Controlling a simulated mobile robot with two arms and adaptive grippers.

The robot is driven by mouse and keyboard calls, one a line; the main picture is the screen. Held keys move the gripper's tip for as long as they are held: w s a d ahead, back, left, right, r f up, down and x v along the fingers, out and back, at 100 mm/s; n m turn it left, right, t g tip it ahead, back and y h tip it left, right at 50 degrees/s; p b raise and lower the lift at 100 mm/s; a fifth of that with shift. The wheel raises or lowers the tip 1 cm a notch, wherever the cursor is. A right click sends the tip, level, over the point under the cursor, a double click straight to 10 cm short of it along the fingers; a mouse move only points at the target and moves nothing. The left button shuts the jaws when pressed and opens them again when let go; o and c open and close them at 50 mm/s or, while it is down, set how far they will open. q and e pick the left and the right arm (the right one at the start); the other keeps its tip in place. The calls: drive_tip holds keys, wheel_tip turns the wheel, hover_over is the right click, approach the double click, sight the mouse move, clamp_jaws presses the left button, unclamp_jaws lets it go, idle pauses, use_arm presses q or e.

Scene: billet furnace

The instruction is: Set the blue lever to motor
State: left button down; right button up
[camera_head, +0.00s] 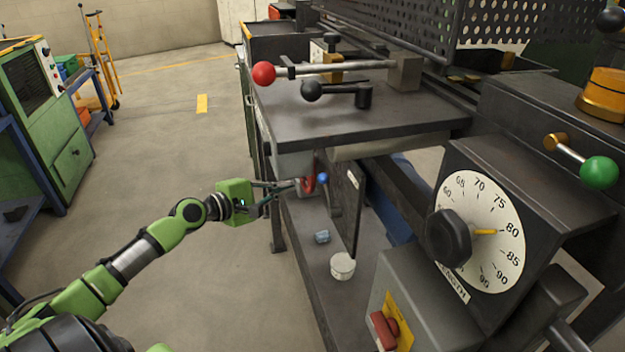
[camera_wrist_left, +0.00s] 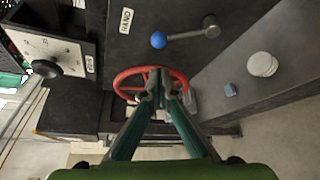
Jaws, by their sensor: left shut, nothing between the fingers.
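The blue lever has a blue ball knob (camera_head: 323,178), seen beside a dark panel under the bench in the head view. In the left wrist view the blue knob (camera_wrist_left: 158,40) is at the left end of a short metal arm, whose pivot (camera_wrist_left: 210,27) is at the right. A label reading "HAND" (camera_wrist_left: 126,20) is left of the knob; no motor label is readable. My left gripper (camera_head: 292,187) is shut and empty, its fingertips (camera_wrist_left: 160,78) in front of the red handwheel (camera_wrist_left: 133,73) and below the knob in the wrist view. Contact with the wheel is unclear.
A dial (camera_head: 490,250) with a black knob stands at the right. Levers with red (camera_head: 264,73), black (camera_head: 311,90) and green (camera_head: 600,172) balls are above. A white round piece (camera_head: 343,266) and a small blue block (camera_head: 322,237) lie on the lower beam.

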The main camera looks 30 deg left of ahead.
use_arm(q)
drive_tip(key=shift+b+x, duration=0.7)
drive_tip(key=shift+x, duration=4.25)
use_arm(e)
drive_tip(key=shift+s+f, duration=0.1)
drive_tip(key=shift+f, duration=0.1)
use_arm(q)
drive_tip(key=shift+f, duration=0.1)
